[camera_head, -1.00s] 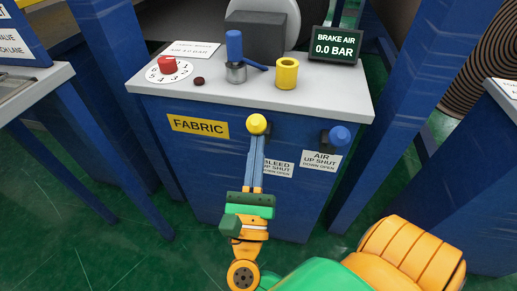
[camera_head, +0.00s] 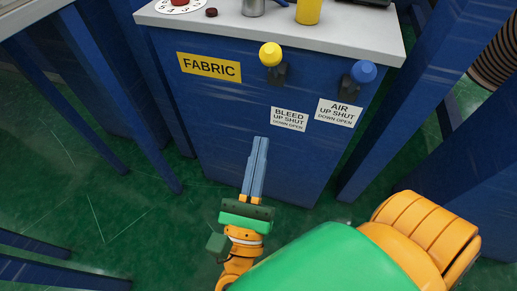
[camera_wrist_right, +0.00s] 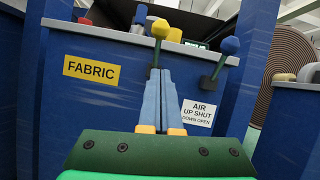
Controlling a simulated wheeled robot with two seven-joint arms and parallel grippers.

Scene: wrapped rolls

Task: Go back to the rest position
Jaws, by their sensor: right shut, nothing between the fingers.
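My right gripper (camera_head: 259,157) is shut and empty, its two blue-grey fingers together in front of the blue cabinet (camera_head: 225,130). In the head view it is below the yellow-knobbed bleed lever (camera_head: 270,55) and apart from it. In the right wrist view the fingers (camera_wrist_right: 160,85) point up toward the same lever (camera_wrist_right: 160,30) and overlap its base in the picture. The blue-knobbed air lever (camera_head: 363,72) is to the right, also in the right wrist view (camera_wrist_right: 229,46). My left gripper is not in view.
The grey console top (camera_head: 380,40) carries a red knob (camera_head: 180,2), a dark button and a yellow cup (camera_head: 308,10). A yellow FABRIC label (camera_head: 209,67) is on the cabinet front. Blue posts (camera_head: 430,80) flank it. Green floor (camera_head: 110,210) is open at the left.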

